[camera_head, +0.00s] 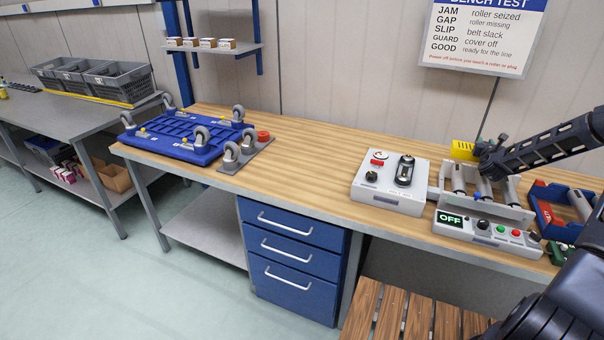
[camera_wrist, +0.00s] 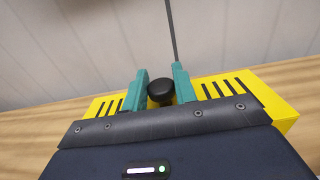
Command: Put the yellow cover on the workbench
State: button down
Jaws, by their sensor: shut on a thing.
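The yellow cover (camera_head: 462,149) shows in the head view at the far side of the roller test unit (camera_head: 487,230), partly hidden by my gripper (camera_head: 484,152). In the wrist view the yellow cover (camera_wrist: 273,98) has slots on both sides and a black knob (camera_wrist: 160,91) in the middle. The teal fingers of my gripper (camera_wrist: 160,88) are shut on that knob, one on each side. The cover's underside is hidden, so I cannot tell whether it touches anything. The wooden-topped workbench (camera_head: 300,150) lies below it.
A control box (camera_head: 388,183) stands left of the test unit. A blue and red tray (camera_head: 562,207) with rollers is to its right. A blue wheeled frame (camera_head: 190,138) sits at the bench's left end. The bench middle is clear.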

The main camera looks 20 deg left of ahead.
jog(key=s+a+r+n+y, duration=0.1)
jog(key=s+a+r, duration=0.1)
jog(key=a, duration=1.1)
jog(key=s+a+r+y, duration=0.1)
jog(key=s+a+r, duration=0.15)
jog(key=a, duration=0.95)
jog(key=s+a+r+n+y, duration=0.1)
jog(key=s+a+r, duration=0.15)
jog(key=a, duration=1.05)
jog(key=s+a+r+n+g+y, duration=0.1)
jog(key=s+a+r+y, duration=0.1)
jog(key=s+a, duration=1.15)
jog(key=s+a+r+n+y, duration=0.1)
jog(key=s+a+r, duration=0.1)
jog(key=s+a, duration=1.15)
jog(key=f, duration=0.6)
jog(key=w+a+f, duration=0.1)
jog(key=f, duration=0.6)
jog(key=w+a+f, duration=0.1)
jog(key=f, duration=0.5)
jog(key=shift+w+a+f, duration=0.1)
jog(key=shift+w+f, duration=0.05)
jog(key=shift+f, duration=0.05)
jog(key=c, duration=1.1)
grip_release()
jog(key=v, duration=1.2)
jog(key=shift+r, duration=0.1)
jog(key=shift+y, duration=0.3)
